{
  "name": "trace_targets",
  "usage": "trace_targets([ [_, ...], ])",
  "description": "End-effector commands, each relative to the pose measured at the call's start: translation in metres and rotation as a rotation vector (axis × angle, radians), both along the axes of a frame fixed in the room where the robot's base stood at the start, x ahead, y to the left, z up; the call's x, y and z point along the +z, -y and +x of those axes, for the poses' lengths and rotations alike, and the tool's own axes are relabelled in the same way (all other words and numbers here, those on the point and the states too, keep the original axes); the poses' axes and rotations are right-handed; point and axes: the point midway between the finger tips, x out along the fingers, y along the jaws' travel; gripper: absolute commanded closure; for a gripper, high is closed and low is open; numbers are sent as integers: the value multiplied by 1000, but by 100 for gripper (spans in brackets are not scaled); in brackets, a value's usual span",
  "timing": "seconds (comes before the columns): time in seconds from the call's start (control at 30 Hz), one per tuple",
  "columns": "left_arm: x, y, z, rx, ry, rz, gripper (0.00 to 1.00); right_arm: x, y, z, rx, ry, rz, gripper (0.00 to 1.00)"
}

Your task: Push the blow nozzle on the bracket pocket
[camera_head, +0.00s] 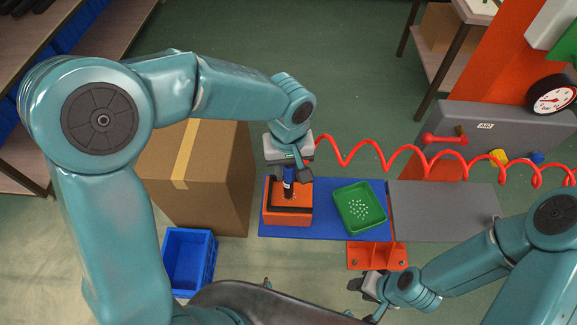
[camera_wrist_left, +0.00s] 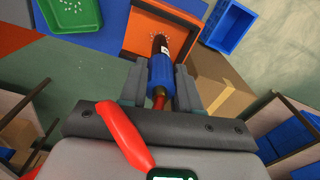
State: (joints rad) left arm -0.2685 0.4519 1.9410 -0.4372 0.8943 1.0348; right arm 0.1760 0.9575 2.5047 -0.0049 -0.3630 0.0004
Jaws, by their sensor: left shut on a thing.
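My left gripper (camera_head: 290,174) is shut on the blow nozzle (camera_head: 289,181), a blue cylinder with a black tip. In the left wrist view, my left gripper (camera_wrist_left: 161,85) has one finger on each side of the blue body of the nozzle (camera_wrist_left: 161,70). The nozzle points down at the orange bracket (camera_head: 287,216), which also shows in the left wrist view (camera_wrist_left: 136,38). White specks lie on the bracket around the black tip. I cannot tell whether the tip touches the pocket. My right gripper (camera_head: 368,296) is empty at the lower middle, its fingers apart.
A red coiled hose (camera_head: 373,143) runs right from the left gripper, past a grey AIR panel (camera_head: 500,125). A green tray (camera_head: 378,222) with white bits stands right of the bracket on a blue board (camera_head: 326,198). A cardboard box (camera_head: 215,170) and blue crate (camera_head: 168,258) are left.

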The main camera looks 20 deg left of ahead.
Motion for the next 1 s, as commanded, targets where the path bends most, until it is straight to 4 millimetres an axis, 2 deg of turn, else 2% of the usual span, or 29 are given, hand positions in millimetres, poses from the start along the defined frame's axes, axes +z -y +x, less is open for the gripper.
trace_targets([
  [0.37,6,0,0,0,-1,0,98,5,0,0,0,0,0,57],
  [1.0,61,0,0,0,1,0,98,41,0,0,0,0,0,57],
])
